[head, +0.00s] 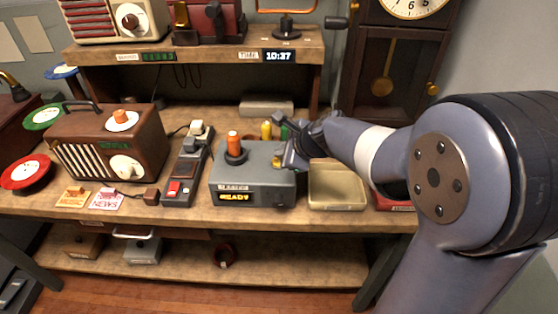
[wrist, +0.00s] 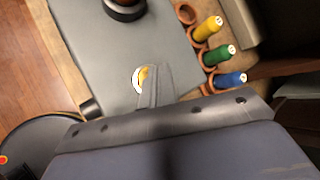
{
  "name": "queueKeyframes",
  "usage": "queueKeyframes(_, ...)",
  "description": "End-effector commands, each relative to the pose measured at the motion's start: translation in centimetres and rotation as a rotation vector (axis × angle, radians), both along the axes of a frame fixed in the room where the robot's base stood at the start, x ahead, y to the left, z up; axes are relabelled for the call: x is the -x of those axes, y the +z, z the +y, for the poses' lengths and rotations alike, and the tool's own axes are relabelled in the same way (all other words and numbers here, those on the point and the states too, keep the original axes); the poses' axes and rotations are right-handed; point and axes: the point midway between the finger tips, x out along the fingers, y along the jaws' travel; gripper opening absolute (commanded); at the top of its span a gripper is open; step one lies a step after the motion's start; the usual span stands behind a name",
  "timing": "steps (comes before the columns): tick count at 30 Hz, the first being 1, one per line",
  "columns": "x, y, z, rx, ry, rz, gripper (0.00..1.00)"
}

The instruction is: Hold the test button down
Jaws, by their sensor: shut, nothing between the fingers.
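The grey tester box (head: 252,190) stands on the bench, its front display lit and reading "READY". An orange-capped tube (head: 234,142) stands in a black socket on its top. In the wrist view, a round yellow button with a white rim (wrist: 139,78) sits on the box's grey top (wrist: 130,50), partly hidden by my fingers. My gripper (head: 287,161) is shut and empty, over the right part of the box. Its fingertips (wrist: 155,82) lie right beside or over the button in the wrist view; I cannot tell whether they touch it.
Yellow (wrist: 208,28), green (wrist: 219,55) and blue (wrist: 229,81) tubes stand in a rack beside the box. A beige tray (head: 336,190) is right of the box. A switch strip (head: 186,170) and a brown radio (head: 105,150) are left. An upper shelf (head: 200,50) runs behind.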

Motion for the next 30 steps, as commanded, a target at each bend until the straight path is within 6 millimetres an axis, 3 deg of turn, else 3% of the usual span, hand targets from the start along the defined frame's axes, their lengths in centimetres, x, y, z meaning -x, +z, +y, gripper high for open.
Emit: queueKeyframes(30,-0.01,-0.84,0.00,0.000,0.000,0.000,0.00)
